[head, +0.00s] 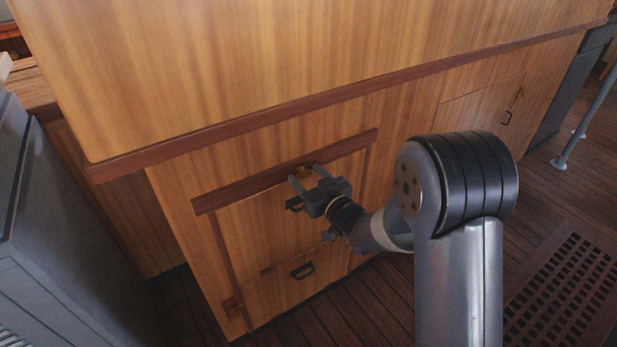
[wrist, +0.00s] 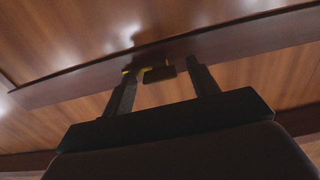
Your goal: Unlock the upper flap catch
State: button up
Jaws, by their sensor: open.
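The upper flap catch (head: 305,169) is a small brass piece at the dark red rail (head: 245,189) above the flap, in the head view. In the wrist view the catch (wrist: 158,74) shows as a dark block with a yellow edge, under the rail. My gripper (head: 306,175) is open and close in front of the catch. In the wrist view the two fingers of my gripper (wrist: 160,75) stand on either side of the block, with a gap to the right finger. I cannot tell whether the left finger touches it. The fingers partly hide the catch.
A long red ledge (head: 300,106) juts out above. A grey cabinet (head: 45,230) stands at left.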

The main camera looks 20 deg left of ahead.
jog(key=v, duration=1)
jog(key=shift+s+d+b, duration=0.2)
jog(key=shift+s+b, duration=0.1)
jog(key=shift+b, duration=0.15)
jog(key=p+x, duration=0.1)
jog(key=x, duration=0.9)
jog(key=shift+w+a, duration=0.3)
jog(key=shift+r+m+p, duration=0.15)
jog(key=shift+m+p, duration=0.15)
jog(key=shift+p, duration=0.4)
jog(key=shift+f+b, duration=0.25)
jog(key=shift+b, duration=0.1)
